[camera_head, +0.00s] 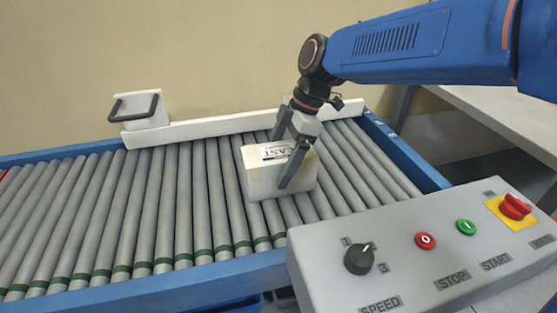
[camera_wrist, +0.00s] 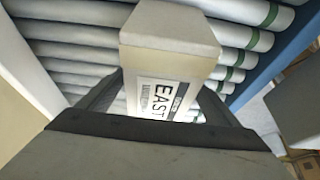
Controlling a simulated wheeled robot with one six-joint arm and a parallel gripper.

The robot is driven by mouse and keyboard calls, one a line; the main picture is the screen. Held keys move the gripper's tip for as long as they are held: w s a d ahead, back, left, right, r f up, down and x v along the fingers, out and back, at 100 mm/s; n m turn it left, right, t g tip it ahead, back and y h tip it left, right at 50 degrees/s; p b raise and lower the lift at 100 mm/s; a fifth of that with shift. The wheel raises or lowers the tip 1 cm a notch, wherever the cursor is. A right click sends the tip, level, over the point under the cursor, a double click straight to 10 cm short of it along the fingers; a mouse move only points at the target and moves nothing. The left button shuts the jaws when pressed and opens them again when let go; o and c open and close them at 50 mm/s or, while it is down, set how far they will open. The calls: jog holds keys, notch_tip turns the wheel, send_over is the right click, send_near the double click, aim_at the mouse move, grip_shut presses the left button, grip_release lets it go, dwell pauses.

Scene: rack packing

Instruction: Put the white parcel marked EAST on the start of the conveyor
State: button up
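The white parcel (camera_head: 262,180) is on the conveyor's grey rollers, towards the right part of the belt, with its label facing up. In the wrist view the parcel (camera_wrist: 165,52) fills the upper middle, and the word EAST reads on its label. My gripper (camera_head: 287,150) comes down over the parcel with one finger on each side. In the wrist view the fingertips of my gripper (camera_wrist: 161,82) meet the parcel's edges, but whether they press on it I cannot tell. The parcel's underside is hidden. The roller conveyor (camera_head: 180,190) runs across the picture.
A grey control box (camera_head: 400,262) with a speed knob, buttons and a red switch stands at the front right. A white guard rail (camera_head: 190,130) with a black-handled block (camera_head: 140,110) lines the conveyor's back edge. The rollers left of the parcel are clear.

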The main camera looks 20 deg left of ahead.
jog(key=v, duration=1.1)
jog(key=shift+w+d+r, duration=0.1)
jog(key=shift+d+r, duration=0.05)
jog(key=shift+r, duration=0.4)
